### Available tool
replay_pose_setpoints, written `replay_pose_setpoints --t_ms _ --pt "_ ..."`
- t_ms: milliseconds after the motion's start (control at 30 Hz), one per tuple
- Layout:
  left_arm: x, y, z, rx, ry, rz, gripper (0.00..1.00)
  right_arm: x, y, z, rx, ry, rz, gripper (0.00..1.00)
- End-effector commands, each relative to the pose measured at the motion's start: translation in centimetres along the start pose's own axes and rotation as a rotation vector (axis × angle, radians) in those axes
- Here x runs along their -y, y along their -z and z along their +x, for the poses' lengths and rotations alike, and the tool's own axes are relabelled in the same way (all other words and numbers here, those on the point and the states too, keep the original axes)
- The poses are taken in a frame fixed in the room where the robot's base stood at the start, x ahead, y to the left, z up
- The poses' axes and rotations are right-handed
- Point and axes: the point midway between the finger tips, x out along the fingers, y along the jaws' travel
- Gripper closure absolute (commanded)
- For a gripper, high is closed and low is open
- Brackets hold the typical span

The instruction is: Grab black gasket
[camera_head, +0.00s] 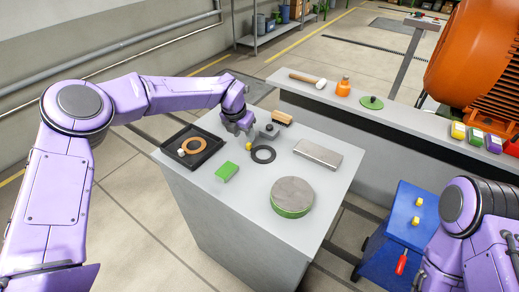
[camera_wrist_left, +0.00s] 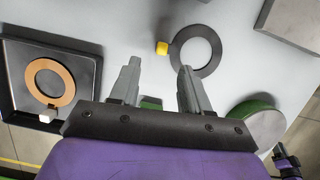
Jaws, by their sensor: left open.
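The black gasket (camera_head: 273,155) is a flat dark ring lying on the grey worktop, near its middle. It also shows in the left wrist view (camera_wrist_left: 217,50), top centre, with a small yellow block (camera_wrist_left: 162,48) against its left edge. My left gripper (camera_head: 238,130) is open and empty above the worktop, to the left of and behind the gasket in the head view. In the left wrist view its two fingers (camera_wrist_left: 159,70) point toward the yellow block and the gasket, apart from both. My right arm is at the lower right; its jaws do not show clearly.
A black tray (camera_head: 169,163) with a tan ring (camera_head: 201,147) stands at the left. A green block (camera_head: 226,171), a round green-sided disc (camera_head: 292,194), a metal plate (camera_head: 318,153), a dark knobbed part (camera_head: 270,130) and a brush (camera_head: 282,117) surround the gasket.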

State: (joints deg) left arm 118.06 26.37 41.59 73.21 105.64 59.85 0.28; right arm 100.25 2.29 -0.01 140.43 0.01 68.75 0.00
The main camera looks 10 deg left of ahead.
Motion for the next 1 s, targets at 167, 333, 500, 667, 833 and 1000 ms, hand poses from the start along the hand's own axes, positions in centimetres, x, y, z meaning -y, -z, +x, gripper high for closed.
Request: replay_pose_setpoints --t_ms 167,333,500,667,833,1000 --pt "0.4 -0.3 2.4 -0.004 -0.002 0.003 0.53 -0.1 0.8 -1.9 -0.001 0.001 0.000 0.57" --pt "0.6 -0.4 5.2 -0.001 -0.001 0.004 0.53 -0.2 1.0 -2.4 -0.001 0.001 0.001 0.57" --pt "0.6 -0.4 5.6 0.001 0.000 0.006 0.53 -0.2 1.0 -2.2 -0.001 0.001 0.000 0.57" --pt "0.6 -0.4 5.6 0.000 0.000 0.006 0.82 -0.2 1.0 -2.2 -0.001 0.001 0.000 0.57" --pt "0.6 -0.4 5.6 0.000 0.000 0.006 1.00 -0.2 1.0 -2.2 -0.001 0.001 0.000 0.57" --pt "0.6 -0.4 5.5 0.000 0.000 0.006 1.00 -0.2 0.9 -2.2 -0.001 0.001 0.000 0.57"
